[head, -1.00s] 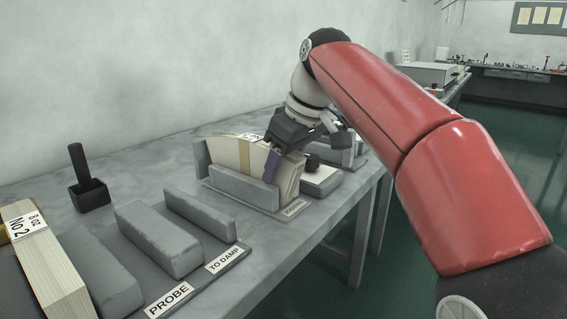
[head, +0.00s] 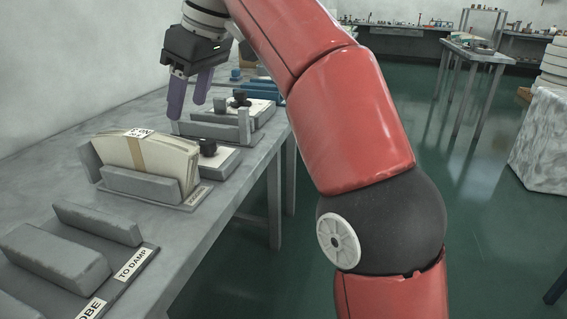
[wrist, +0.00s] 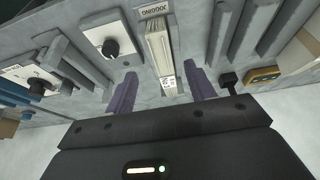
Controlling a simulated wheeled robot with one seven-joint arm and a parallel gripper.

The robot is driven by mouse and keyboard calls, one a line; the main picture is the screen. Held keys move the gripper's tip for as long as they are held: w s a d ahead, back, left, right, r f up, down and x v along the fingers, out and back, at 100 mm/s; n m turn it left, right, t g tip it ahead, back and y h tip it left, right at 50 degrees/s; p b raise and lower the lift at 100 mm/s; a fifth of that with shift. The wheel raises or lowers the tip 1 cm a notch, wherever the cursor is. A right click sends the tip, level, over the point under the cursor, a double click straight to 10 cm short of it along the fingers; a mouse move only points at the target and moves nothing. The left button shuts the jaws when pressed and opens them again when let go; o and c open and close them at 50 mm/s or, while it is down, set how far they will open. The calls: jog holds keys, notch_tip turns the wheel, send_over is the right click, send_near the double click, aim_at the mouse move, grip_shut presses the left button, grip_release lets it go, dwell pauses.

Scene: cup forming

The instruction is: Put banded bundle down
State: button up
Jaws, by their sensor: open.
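The banded bundle (head: 172,158) is a cream stack of fanned sheets with a tan band and a white printed label on top. It stands upright in a grey holder (head: 142,184) with low walls on the bench. The bundle also shows in the wrist view (wrist: 160,52), below my gripper and between the lines of its fingers. My gripper (head: 187,108) has purple fingers, spread apart with nothing between them. It hangs above and behind the bundle, clear of it. In the wrist view its two fingers (wrist: 160,92) are wide apart.
Grey blocks stand in a rack labelled TO DAMP (head: 133,264) at the front left. A pad with a black knob (head: 208,147) sits right of the bundle. Further grey walls and knobbed pads stand behind it. The bench edge drops to a green floor on the right.

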jog(key=s+d+f+m+t+h, duration=0.2)
jog(key=s+d+f+m, duration=0.4)
jog(key=s+d+f, duration=0.3)
jog(key=s+d+f+m+t+h, duration=0.1)
jog(key=s+d+f+m, duration=0.6)
jog(key=d+f, duration=0.9)
notch_tip(320, 180, down, 3)
jog(key=s+h, duration=0.1)
jog(key=s, duration=0.1)
jog(key=shift+s+d+m+t, duration=0.15)
jog(key=shift+s+m+t, duration=0.15)
jog(key=shift+s+t, duration=0.1)
jog(key=shift+o, duration=0.3)
dwell(1.0)
